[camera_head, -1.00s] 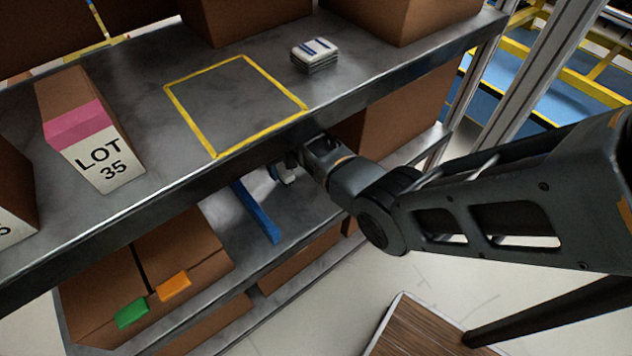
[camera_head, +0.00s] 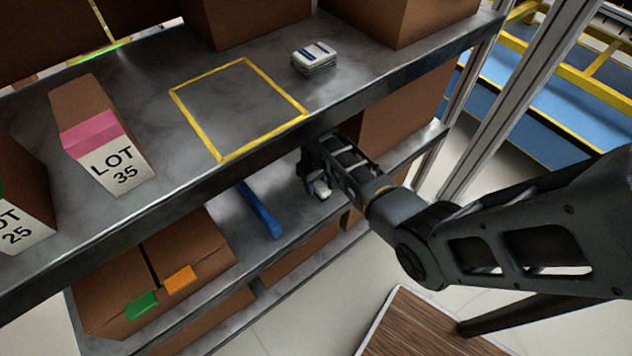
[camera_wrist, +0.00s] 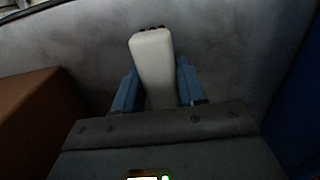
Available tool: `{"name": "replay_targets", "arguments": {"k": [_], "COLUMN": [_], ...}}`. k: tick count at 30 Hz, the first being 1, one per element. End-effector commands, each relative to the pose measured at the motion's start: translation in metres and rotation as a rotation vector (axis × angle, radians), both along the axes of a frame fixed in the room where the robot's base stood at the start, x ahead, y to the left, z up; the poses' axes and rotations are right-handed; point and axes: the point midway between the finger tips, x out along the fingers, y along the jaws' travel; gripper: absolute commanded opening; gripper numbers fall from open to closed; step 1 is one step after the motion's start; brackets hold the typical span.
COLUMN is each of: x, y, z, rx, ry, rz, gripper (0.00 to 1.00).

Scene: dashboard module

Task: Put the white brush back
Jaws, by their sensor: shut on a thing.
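My gripper (camera_head: 317,186) is at the front of the shelf level below the top shelf, beside a brown box. In the wrist view its two blue fingers (camera_wrist: 158,90) are shut on a white block-like thing, the white brush (camera_wrist: 153,62). Dark bristle-like tips show at the brush's far end. In the head view only a small pale part of the brush (camera_head: 321,188) shows at the fingertips. In the wrist view a grey surface lies beyond the brush; I cannot tell if they touch.
The top shelf has an empty yellow-outlined square (camera_head: 222,157), a stack of white blue-striped packs (camera_head: 314,60) and a LOT 35 box (camera_head: 100,135). A blue bar (camera_head: 260,211) lies on the lower level, left of my gripper. The top shelf's front edge (camera_head: 220,178) overhangs.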

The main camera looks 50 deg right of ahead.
Motion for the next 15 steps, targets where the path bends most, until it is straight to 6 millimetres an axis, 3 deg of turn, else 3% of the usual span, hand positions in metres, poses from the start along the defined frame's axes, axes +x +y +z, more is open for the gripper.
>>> {"name": "replay_targets", "arguments": {"k": [9, 10, 15], "x": [0.0003, 0.0003, 0.0001], "y": [-0.0001, -0.0002, 0.0], "z": [-0.0034, -0.0027, -0.0023], "rx": [0.0, 0.0, 0.0], "ry": [0.0, 0.0, 0.0], "rz": [0.0, -0.001, 0.0], "gripper": [0.02, 0.42, 0.58]}}
